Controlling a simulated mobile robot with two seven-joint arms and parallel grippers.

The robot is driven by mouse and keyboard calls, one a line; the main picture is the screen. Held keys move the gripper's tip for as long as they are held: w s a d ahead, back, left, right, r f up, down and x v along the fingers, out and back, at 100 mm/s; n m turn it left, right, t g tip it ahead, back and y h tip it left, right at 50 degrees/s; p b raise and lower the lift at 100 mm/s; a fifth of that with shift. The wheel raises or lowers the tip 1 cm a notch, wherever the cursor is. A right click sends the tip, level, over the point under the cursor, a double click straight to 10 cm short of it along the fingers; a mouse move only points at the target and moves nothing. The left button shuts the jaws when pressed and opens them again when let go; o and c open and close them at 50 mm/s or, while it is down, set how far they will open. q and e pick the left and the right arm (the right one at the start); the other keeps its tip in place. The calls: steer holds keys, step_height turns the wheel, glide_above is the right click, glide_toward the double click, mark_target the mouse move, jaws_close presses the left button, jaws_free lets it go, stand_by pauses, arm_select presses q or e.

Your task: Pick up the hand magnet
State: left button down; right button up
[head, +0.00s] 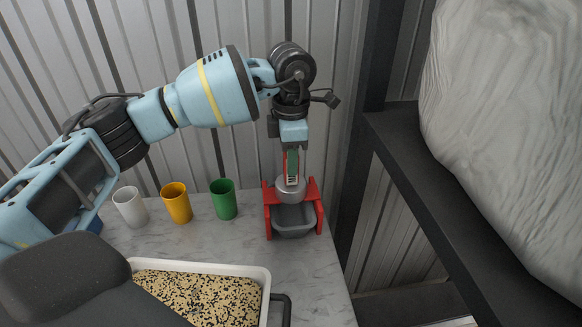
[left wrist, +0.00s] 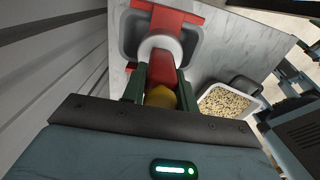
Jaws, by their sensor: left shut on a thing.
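The hand magnet (head: 291,190) shows in the head view as a rounded silver-grey head below my left gripper (head: 292,168). In the left wrist view its red grip and pale ring (left wrist: 161,45) lie between the green fingers of my left gripper (left wrist: 160,92), with a yellow part nearer the palm. The left gripper is shut on the magnet, pointing down. The magnet is over a grey bin (head: 293,231) in a red stand (head: 268,218); I cannot tell whether it touches them. My right gripper is not in view.
A white (head: 130,207), a yellow (head: 177,203) and a green cup (head: 223,199) stand left of the stand. A white tray of speckled grains (head: 262,275) is at the front. A dark post and shelf (head: 440,200) with a large pale sack bound the right. Corrugated wall behind.

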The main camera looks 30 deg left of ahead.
arm_select(q)
steer(key=shift+r, duration=0.75)
steer(key=shift+s+d+r, duration=0.15)
steer(key=shift+d+r, duration=0.05)
steer(key=shift+r, duration=0.9)
steer(key=s+d+r, duration=0.1)
steer(key=s+d, duration=0.8)
steer(key=s, duration=0.3)
steer(key=shift+s+r+b, duration=0.2)
steer(key=shift+s+b, duration=0.1)
steer(key=shift+b, duration=0.1)
